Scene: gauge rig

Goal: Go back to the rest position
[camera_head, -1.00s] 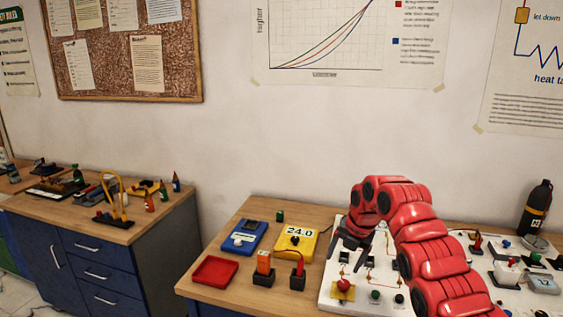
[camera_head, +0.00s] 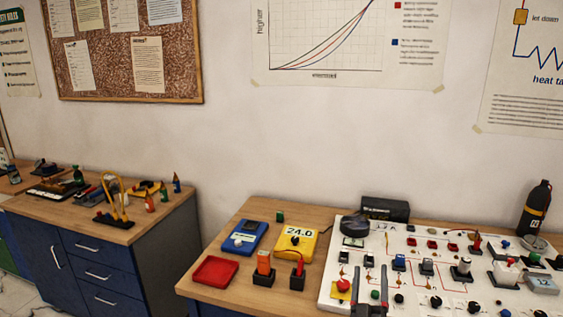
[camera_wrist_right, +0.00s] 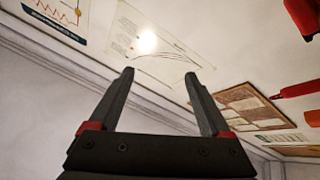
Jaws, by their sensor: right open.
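My right gripper (camera_head: 370,283) shows at the bottom edge of the head view, in front of the white rig board (camera_head: 327,290). The rest of the right arm is out of the head view. My left gripper is not in view.
The board carries a red button (camera_head: 343,286) and several switches. A red tray (camera_head: 215,270), a blue meter (camera_head: 245,238) and a yellow meter (camera_head: 294,241) reading 24.0 lie to its left. A black bottle (camera_head: 536,208) stands far right. A second bench (camera_head: 150,225) stands at left.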

